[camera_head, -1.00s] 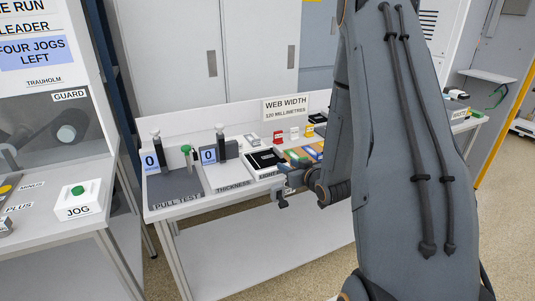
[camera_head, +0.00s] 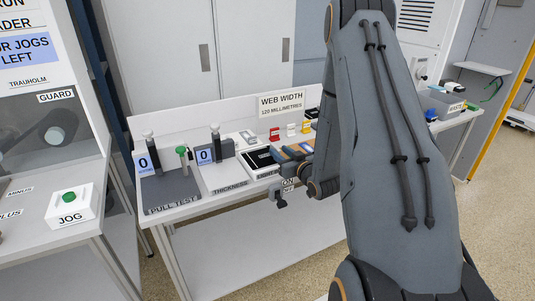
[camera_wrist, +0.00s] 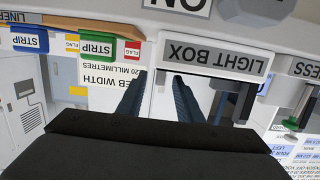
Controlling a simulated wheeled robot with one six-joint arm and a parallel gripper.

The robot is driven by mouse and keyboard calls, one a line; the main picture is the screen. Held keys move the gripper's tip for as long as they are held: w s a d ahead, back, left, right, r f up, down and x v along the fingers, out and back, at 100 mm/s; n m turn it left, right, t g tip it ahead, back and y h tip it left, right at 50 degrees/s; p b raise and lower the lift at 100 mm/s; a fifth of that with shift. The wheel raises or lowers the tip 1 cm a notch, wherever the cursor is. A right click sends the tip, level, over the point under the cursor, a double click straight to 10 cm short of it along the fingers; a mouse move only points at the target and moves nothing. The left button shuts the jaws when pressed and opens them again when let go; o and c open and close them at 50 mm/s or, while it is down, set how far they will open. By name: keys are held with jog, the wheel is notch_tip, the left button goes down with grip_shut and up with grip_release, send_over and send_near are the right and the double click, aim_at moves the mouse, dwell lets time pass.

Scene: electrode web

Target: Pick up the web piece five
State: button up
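No piece marked five can be made out in either view. My gripper (camera_wrist: 160,78) shows in the wrist view as two dark fingers held apart, with nothing seen between them. They point toward the light box label (camera_wrist: 213,58), which appears upside down. In the head view the light box (camera_head: 262,160) is a dark panel on the bench, left of my arm. The far side of the bench is partly hidden by my arm, and my fingers cannot be made out there.
The bench (camera_head: 190,208) also holds the pull test pad (camera_head: 170,190) and thickness pad (camera_head: 222,177). A blue strip block (camera_wrist: 29,40) and a green strip block (camera_wrist: 97,45) show in the wrist view. A jog button box (camera_head: 70,207) stands at left. Floor shows at right.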

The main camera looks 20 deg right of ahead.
aim_at(275, 146)
jog(key=shift+w+a+f+p, duration=0.15)
jog(key=shift+w+p, duration=0.3)
jog(key=shift+w, duration=0.65)
jog(key=shift+w+d+f+p, duration=0.1)
jog(key=shift+w+p, duration=0.3)
jog(key=shift+w, duration=0.7)
grip_shut()
jog(key=shift+r, duration=0.1)
